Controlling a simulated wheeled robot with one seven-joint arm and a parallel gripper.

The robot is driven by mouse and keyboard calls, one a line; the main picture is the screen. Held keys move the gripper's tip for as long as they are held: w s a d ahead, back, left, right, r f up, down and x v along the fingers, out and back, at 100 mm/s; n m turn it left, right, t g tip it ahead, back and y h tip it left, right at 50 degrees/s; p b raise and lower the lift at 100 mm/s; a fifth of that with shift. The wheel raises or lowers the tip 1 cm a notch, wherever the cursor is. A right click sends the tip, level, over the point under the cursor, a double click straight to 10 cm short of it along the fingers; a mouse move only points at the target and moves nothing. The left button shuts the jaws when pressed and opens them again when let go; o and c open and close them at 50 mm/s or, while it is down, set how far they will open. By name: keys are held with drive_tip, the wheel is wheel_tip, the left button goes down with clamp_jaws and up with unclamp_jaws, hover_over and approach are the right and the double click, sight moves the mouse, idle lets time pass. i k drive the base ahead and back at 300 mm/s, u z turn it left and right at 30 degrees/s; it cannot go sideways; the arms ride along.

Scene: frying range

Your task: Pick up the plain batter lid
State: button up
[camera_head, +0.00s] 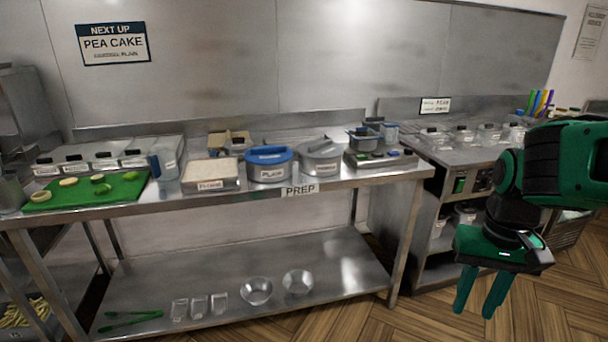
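A blue lid (269,154) with a raised handle sits on a round grey tub (252,174) on the prep counter. The tub's small label seems to read PLAIN. A second round tub (323,167) stands just right of it under a grey lid (320,148); its label is too small to read surely. My green gripper (477,311) hangs at the lower right, well away from both tubs and over the floor. Its two fingers point down with a gap between them, and nothing shows in it.
A shallow crumb tray (211,186) stands left of the blue-lidded tub. A sectioned grey holder (380,160) stands to the right. A green board (85,193) with sliced pieces lies far left. Bowls and green tongs (130,319) lie on the lower shelf.

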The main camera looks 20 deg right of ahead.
sight(268, 155)
drive_tip(key=z, duration=0.1)
drive_tip(key=i, duration=1)
drive_tip(key=u, duration=0.1)
